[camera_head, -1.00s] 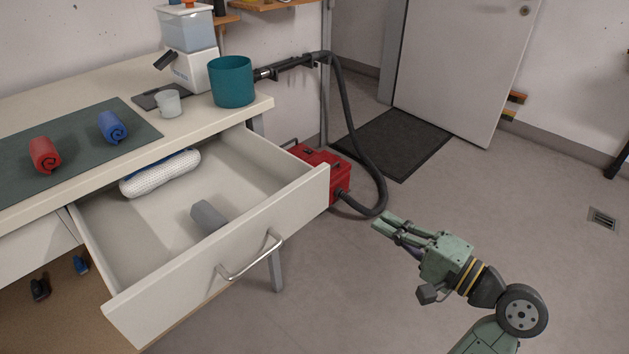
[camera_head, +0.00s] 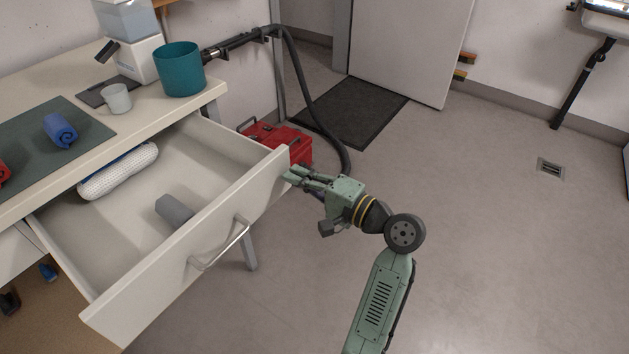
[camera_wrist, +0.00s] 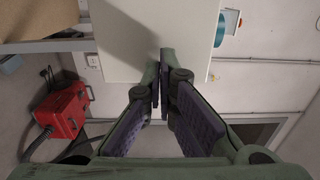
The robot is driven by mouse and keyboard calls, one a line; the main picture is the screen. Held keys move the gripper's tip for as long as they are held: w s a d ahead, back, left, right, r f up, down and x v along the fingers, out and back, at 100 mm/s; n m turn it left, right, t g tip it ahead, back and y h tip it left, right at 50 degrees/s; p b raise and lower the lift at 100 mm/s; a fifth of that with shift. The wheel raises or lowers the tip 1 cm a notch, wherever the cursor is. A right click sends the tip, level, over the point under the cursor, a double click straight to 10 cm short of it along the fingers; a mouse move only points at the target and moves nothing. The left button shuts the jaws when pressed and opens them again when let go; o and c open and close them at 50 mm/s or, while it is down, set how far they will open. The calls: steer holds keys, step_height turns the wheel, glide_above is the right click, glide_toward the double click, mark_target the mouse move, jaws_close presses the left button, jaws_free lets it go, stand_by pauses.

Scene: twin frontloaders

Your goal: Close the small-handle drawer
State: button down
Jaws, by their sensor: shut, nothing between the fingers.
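The drawer (camera_head: 170,279) with a silver bar handle (camera_head: 221,243) is pulled well out from under the white desk. It holds a grey cylinder (camera_head: 174,211) and a white perforated roll (camera_head: 119,171). My gripper (camera_head: 289,177) is shut and empty, with its fingertips at the right end of the drawer front in the head view. In the wrist view its closed fingertips (camera_wrist: 158,88) overlap a pale panel (camera_wrist: 150,60), apparently the drawer front. I cannot tell whether they touch it.
A red toolbox (camera_head: 277,143) with a black hose stands on the floor behind the gripper. A teal pot (camera_head: 180,70) and a white cup (camera_head: 116,98) stand on the desk (camera_head: 30,85). The floor to the right is clear.

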mark_target(206, 143)
steer(key=shift+w+a, duration=0.15)
steer(key=shift+a, duration=0.05)
stand_by(0.3)
steer(key=p+x, duration=0.2)
steer(key=x, duration=2.5)
steer(key=shift+w+a, duration=0.25)
steer(key=shift+a, duration=0.05)
steer(key=shift+w+a, duration=0.45)
steer(key=shift+a, duration=0.1)
steer(key=shift+r, duration=0.25)
